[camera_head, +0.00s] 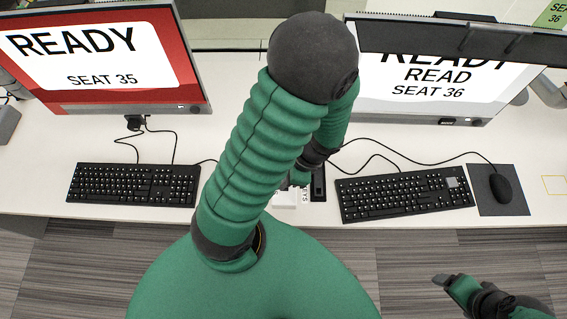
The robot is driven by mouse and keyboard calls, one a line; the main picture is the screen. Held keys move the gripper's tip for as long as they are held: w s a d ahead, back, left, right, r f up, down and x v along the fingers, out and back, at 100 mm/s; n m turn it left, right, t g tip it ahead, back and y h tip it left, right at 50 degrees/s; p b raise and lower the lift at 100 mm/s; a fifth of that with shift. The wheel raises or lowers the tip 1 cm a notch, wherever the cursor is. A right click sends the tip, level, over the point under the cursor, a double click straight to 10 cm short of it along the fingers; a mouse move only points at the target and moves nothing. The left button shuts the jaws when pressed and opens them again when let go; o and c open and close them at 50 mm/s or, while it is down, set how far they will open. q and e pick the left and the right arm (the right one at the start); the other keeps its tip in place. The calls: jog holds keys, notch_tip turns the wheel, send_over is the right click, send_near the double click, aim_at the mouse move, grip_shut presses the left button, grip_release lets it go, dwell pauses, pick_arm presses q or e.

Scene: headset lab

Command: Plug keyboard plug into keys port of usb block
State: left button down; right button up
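My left arm rises through the middle of the view, bends at a dark elbow and reaches back down to the desk. My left gripper (299,178) is low at the desk's front part, mostly hidden behind this arm; its fingers and anything in them cannot be made out. Beside it is a narrow black block (318,184), seemingly the usb block, partly covered by my wrist. A white label (291,196) with partly hidden lettering lies next to it. The keyboard plug cannot be made out. My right gripper (455,284) is at the lower right, over the floor, away from the desk.
A black keyboard (134,184) lies left and another keyboard (404,194) right, with cables. A mouse (501,187) sits on a dark pad (484,200). A red READY monitor (100,92) and a SEAT 36 monitor (420,95) stand behind.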

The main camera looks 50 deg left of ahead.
pick_arm(q)
jog(key=shift+r, duration=0.1)
dwell(0.6)
jog(key=shift+f+b, duration=0.5)
jog(key=shift+f, duration=0.55)
jog(key=c, duration=1.1)
grip_release()
jog(key=shift+c, duration=0.2)
jog(key=shift+r, duration=0.1)
jog(key=p+v, duration=0.3)
jog(key=v, duration=1.3)
jog(key=shift+d+r+p, duration=0.2)
jog(key=shift+r+p, duration=0.05)
jog(key=shift+p, duration=0.05)
jog(key=shift+w, duration=0.15)
